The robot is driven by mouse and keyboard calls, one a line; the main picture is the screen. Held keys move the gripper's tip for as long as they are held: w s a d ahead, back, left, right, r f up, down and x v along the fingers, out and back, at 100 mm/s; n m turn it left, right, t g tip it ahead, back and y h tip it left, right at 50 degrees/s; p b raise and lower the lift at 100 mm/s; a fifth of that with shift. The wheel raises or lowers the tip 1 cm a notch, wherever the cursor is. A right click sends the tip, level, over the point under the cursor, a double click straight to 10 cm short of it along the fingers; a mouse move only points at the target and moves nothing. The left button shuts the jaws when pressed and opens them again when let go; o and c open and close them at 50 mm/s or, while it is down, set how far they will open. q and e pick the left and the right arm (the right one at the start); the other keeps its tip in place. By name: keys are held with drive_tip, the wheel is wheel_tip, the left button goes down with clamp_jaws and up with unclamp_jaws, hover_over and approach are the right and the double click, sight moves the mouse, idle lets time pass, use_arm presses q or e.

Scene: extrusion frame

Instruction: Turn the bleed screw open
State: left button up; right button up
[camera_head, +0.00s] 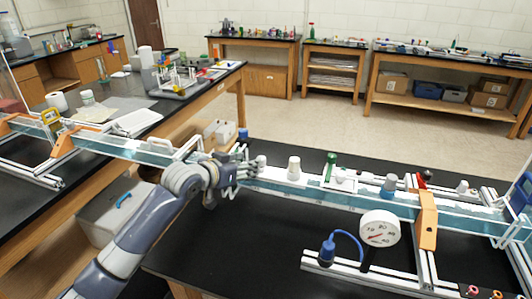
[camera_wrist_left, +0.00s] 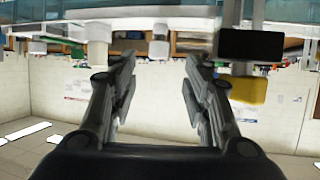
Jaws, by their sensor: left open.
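A long clear channel (camera_head: 345,196) on the extrusion frame carries several fittings along its top. They include a white knob (camera_head: 293,169), a green-handled fitting (camera_head: 331,166), a blue-and-grey knob (camera_head: 388,186), a red fitting (camera_head: 424,179) and a small grey-white knob (camera_head: 463,187). I cannot tell which one is the bleed screw. My left gripper (camera_head: 247,166) is at the channel, left of the white knob. In the left wrist view my left gripper (camera_wrist_left: 160,64) is open and empty, with a white cylindrical piece (camera_wrist_left: 159,46) beyond the gap between its fingers.
A round dial gauge (camera_head: 380,228) and a blue bulb (camera_head: 327,250) with a hose stand in front of the channel. An orange bracket (camera_head: 427,220) straddles it at right. The black bench top (camera_head: 225,240) is bare at front left. Other benches line the back.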

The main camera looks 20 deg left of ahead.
sight(262, 158)
use_arm(q)
drive_tip(key=x, duration=0.2)
drive_tip(key=p+x, duration=0.1)
drive_tip(key=x, duration=0.2)
drive_tip(key=p+x, duration=0.1)
drive_tip(key=x, duration=0.1)
drive_tip(key=shift+w+d+r, duration=0.2)
drive_tip(key=shift+w, duration=0.05)
drive_tip(key=shift+w+d+f, duration=0.1)
drive_tip(key=shift+w+f, duration=0.1)
drive_tip(key=shift+w, duration=0.15)
drive_tip(key=shift+w+f, duration=0.1)
drive_tip(key=shift+w, duration=0.2)
drive_tip(key=shift+w+d+f, duration=0.15)
drive_tip(key=shift+w+f, duration=0.05)
drive_tip(key=shift+w, duration=0.15)
drive_tip(key=c, duration=0.8)
clamp_jaws()
use_arm(e)
drive_tip(key=s+r, duration=0.1)
drive_tip(key=s, duration=0.1)
drive_tip(key=s+r, duration=0.1)
drive_tip(key=s, duration=0.1)
drive_tip(key=shift+r, duration=0.1)
